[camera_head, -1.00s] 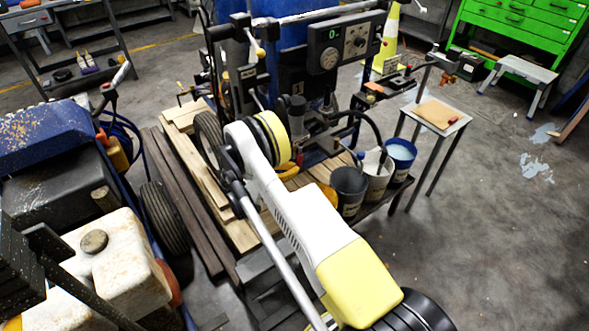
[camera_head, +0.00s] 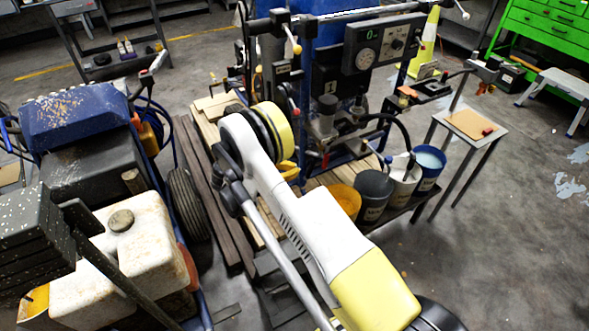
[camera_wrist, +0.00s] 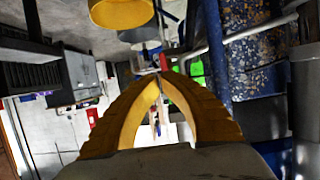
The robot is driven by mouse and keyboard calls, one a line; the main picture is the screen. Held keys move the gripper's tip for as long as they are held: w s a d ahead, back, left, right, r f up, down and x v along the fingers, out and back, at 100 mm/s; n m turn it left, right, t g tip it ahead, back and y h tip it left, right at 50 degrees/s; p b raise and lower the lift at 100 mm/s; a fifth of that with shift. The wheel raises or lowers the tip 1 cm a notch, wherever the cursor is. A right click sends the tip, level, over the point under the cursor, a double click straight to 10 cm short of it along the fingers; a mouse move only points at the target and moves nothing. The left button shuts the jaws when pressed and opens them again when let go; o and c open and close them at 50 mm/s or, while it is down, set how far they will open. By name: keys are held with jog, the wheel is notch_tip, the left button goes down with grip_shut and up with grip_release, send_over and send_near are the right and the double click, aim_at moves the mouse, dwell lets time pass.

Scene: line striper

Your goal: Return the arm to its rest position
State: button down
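My arm (camera_head: 300,225), white with yellow bands, reaches from the bottom right up to the middle of the head view, over the wooden boards in front of the striper machine (camera_head: 345,90). My gripper is not clear in the head view. In the wrist view, the two yellow fingers of my gripper (camera_wrist: 160,77) arch inward and their tips come together. I see nothing held between them. A blue, paint-worn surface (camera_wrist: 262,60) is close on the right of the wrist view.
A white tank (camera_head: 120,255) and black tyre (camera_head: 187,205) stand left of my arm. Several buckets, one of them grey (camera_head: 374,190), stand right of it. A small table (camera_head: 470,123) and green cabinet (camera_head: 545,40) are farther right. Open floor lies at the lower right.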

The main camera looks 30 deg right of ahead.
jog(key=shift+r, duration=0.1)
jog(key=s+a+r+n+t+y, duration=0.1)
jog(key=s+r+n+y, duration=0.15)
jog(key=r, duration=0.45)
jog(key=s+a+r+n+t+y, duration=0.1)
jog(key=r+n+y, duration=0.15)
jog(key=r, duration=0.45)
jog(key=s+a+r+n+t+y, duration=0.1)
jog(key=r+n, duration=0.3)
jog(key=r, duration=0.3)
jog(key=s+a+r+n+t+y, duration=0.1)
jog(key=s+a+r+n+y, duration=0.1)
jog(key=s, duration=0.5)
jog(key=s+a+r+n+t+y, duration=0.1)
jog(key=s+a+r+n+y, duration=0.1)
jog(key=s+a, duration=0.3)
jog(key=s+a+r+n+t+y, duration=0.1)
jog(key=s+a+r+n+y, duration=0.1)
jog(key=s, duration=0.9)
jog(key=a+n+y, duration=0.1)
jog(key=n, duration=0.1)
jog(key=shift+a+r+n+t+y, duration=0.3)
jog(key=shift+a+r+t, duration=0.05)
jog(key=shift+a+t, duration=0.05)
